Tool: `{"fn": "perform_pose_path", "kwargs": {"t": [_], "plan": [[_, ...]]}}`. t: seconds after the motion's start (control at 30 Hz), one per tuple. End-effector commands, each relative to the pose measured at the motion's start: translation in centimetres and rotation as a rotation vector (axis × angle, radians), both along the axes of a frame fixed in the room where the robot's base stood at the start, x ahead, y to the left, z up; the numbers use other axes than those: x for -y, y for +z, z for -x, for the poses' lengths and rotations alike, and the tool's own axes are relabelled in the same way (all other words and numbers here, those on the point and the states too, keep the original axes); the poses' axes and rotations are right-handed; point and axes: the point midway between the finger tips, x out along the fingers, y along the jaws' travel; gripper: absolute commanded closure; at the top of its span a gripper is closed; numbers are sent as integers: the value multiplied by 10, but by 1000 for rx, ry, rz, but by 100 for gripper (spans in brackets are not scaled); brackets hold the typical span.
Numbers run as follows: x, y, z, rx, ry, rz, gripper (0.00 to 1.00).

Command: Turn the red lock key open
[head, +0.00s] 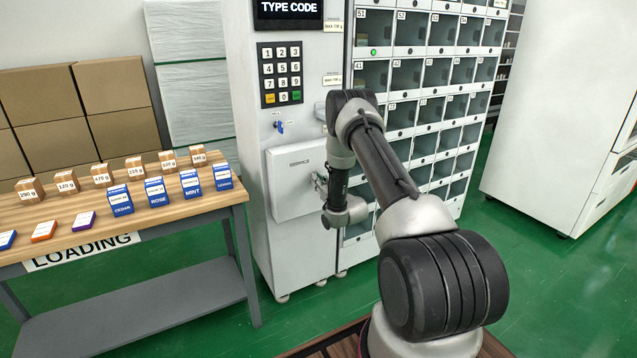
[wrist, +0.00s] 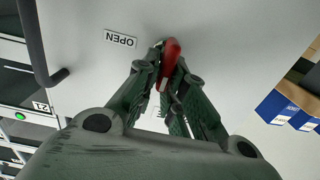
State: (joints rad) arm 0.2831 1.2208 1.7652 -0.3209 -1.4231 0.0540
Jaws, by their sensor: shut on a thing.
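The red lock key (wrist: 171,55) shows in the wrist view on a pale grey panel, between my fingertips. Its long side runs nearly up and down in that picture, tilted slightly. My gripper (wrist: 164,80) is shut on it, with one finger on each side. An OPEN label (wrist: 120,38), upside down in the wrist view, is on the panel to the left of the key. In the head view my gripper (head: 319,182) is at the right side of the white cabinet front (head: 297,180); the red key is hidden there.
A blue key (head: 281,126) sits below the keypad (head: 281,74). A dark bar handle (wrist: 38,48) is left of the key in the wrist view. Locker compartments (head: 418,80) stand to the right. The loading table (head: 150,196) with boxes is to the left.

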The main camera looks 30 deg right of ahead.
Motion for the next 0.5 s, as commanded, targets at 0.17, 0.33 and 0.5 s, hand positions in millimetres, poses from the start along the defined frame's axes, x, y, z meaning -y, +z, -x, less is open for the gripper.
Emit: {"fn": "perform_pose_path", "kwargs": {"t": [0.17, 0.33, 0.5], "plan": [[1, 0, 0, -1, 0, -40, 100], [3, 0, 0, -5, -1, -133, 100], [6, -1, 0, -9, -1, -273, 100]]}}
